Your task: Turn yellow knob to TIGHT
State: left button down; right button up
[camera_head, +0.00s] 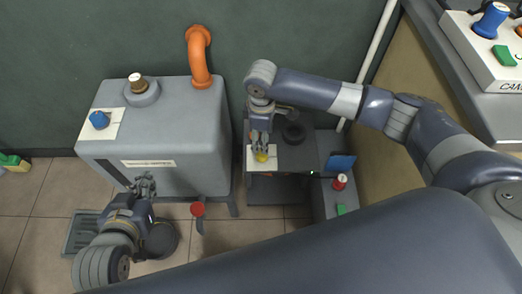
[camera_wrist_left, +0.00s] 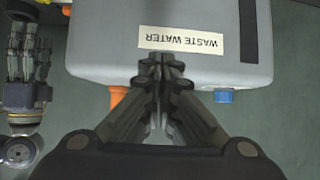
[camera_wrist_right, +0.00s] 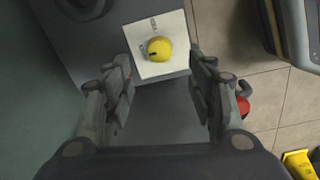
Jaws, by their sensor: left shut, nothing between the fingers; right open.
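The yellow knob (camera_wrist_right: 159,48) sits on a white plate (camera_wrist_right: 174,69) with small dark lettering too small to read surely. A dark mark shows on the knob's left side. My right gripper (camera_wrist_right: 159,66) is open, its fingers apart on either side of the knob's line, with the knob just beyond the tips and not gripped. In the head view the knob (camera_head: 261,158) shows below my right gripper (camera_head: 261,143). My left gripper (camera_head: 145,186) is shut and empty in front of the grey tank; it also shows in the left wrist view (camera_wrist_left: 162,62).
The grey tank (camera_head: 180,128), labelled WASTE WATER, carries a blue knob (camera_head: 99,120) and an orange pipe (camera_head: 199,57). A red knob (camera_head: 340,182) and green button (camera_head: 341,209) stand right of the plate. A red round part (camera_head: 198,209) is near the tank's lower right.

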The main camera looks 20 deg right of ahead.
jog(key=b, duration=0.2)
send_over(262, 155)
jog(key=f, duration=0.5)
jog(key=shift+w+d+f, duration=0.1)
jog(key=shift+w, duration=0.1)
notch_tip(262, 155, down, 4)
jog(key=shift+r+b, duration=0.15)
jog(key=shift+b, duration=0.45)
pick_arm(q)
jog(key=w+d+r+t+h, duration=0.1)
jog(key=r+t, duration=0.3)
jog(key=r, duration=0.4)
jog(key=w+d+r+t+h, duration=0.2)
jog(key=r+t, duration=0.3)
jog(key=r, duration=0.3)
jog(key=shift+w+d+t, duration=0.2)
jog(key=shift+w+t, duration=0.1)
jog(key=shift+w, duration=0.35)
pick_arm(e)
jog(key=shift+f, duration=0.2)
jog(key=shift+c, duration=0.6)
jog(key=c, duration=0.9)
